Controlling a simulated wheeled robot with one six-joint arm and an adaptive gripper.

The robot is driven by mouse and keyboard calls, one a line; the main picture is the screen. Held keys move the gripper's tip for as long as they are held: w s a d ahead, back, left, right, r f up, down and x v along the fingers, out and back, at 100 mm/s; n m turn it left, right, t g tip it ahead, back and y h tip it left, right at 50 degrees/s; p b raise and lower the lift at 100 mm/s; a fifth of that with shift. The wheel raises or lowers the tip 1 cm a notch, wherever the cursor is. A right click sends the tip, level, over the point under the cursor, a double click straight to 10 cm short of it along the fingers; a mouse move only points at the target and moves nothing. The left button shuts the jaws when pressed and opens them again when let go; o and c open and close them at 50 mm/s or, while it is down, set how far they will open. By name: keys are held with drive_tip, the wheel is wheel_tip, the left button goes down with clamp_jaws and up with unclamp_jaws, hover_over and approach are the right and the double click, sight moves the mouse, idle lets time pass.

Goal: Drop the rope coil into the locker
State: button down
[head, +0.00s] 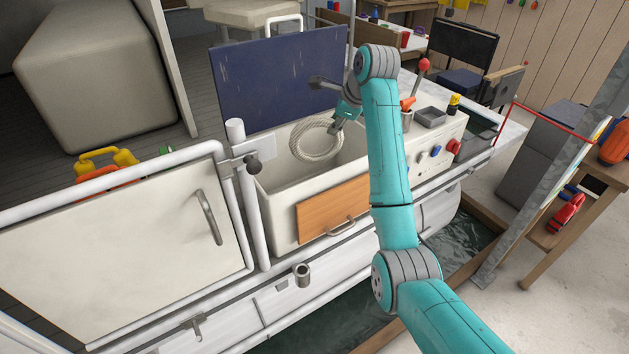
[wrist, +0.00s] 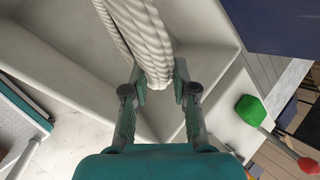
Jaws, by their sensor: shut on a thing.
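The pale rope coil (head: 315,139) hangs from my gripper (head: 336,126) inside the opening of the white locker (head: 275,205). In the wrist view, the thick twisted rope (wrist: 146,38) passes between the two fingertips of my gripper (wrist: 160,90), which is shut on it. The locker's blue lid (head: 275,80) stands raised at the back. Pale inner walls of the locker (wrist: 50,45) show around the rope in the wrist view. Whether the coil touches the locker floor or a wall, I cannot tell.
Right of the locker, a console holds a red-knobbed lever (head: 423,66), a grey tray (head: 429,117) and coloured knobs. A white railing gate (head: 120,235) stands at left. A wooden panel with a handle (head: 333,208) is on the locker front. Dark water (head: 455,240) lies below.

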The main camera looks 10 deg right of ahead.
drive_tip(key=shift+f, duration=0.35)
drive_tip(key=c, duration=0.8)
unclamp_jaws()
drive_tip(key=shift+c, duration=0.2)
drive_tip(key=v, duration=0.7)
drive_tip(key=shift+s+r, duration=0.15)
drive_tip(key=shift+d, duration=0.1)
